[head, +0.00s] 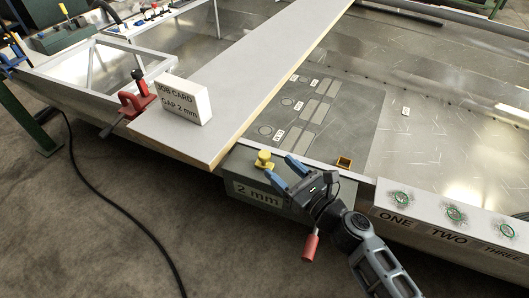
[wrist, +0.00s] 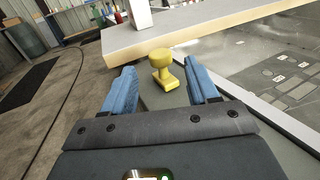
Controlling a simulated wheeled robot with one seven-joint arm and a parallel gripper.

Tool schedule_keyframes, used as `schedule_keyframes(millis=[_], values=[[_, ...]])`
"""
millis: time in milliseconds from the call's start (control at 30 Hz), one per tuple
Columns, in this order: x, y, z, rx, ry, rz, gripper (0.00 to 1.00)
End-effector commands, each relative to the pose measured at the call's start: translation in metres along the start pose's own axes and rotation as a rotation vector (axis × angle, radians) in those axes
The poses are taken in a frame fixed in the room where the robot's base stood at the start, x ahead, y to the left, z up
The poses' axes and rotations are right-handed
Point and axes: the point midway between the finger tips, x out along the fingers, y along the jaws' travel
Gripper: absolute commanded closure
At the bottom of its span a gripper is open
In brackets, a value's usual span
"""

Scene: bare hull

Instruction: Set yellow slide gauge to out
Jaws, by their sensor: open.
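The yellow slide gauge shows as a yellow knob (head: 264,160) on top of a grey-green box (head: 262,192) labelled "2 mm" at the hull's near edge. In the wrist view the yellow knob (wrist: 162,66) stands upright on its base, ahead of and between my blue fingers. My gripper (head: 284,175) is open, just to the right of the knob in the head view. The fingers in the wrist view (wrist: 162,88) are apart with nothing between their pads. I cannot tell whether the gauge is in or out.
A long pale plank (head: 240,80) lies across the hull just behind the knob. It bears a job card block (head: 182,99) reading "GAP 2 mm" and a red clamp (head: 138,98). A ledge (head: 450,222) with green-ringed spots labelled ONE, TWO, THREE is at right.

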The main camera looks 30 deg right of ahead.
Motion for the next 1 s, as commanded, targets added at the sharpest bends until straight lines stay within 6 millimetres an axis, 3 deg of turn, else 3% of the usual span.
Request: schedule_keyframes(millis=[300,500,867,1000], values=[[0.047,0.001,0.002,-0.003,-0.001,0.002,0.41],[0.067,0.001,0.0,-0.005,0.001,0.001,0.41],[0.072,0.001,0.0,-0.006,0.002,0.001,0.41],[0.072,0.001,0.0,-0.006,0.002,0.001,0.54]])
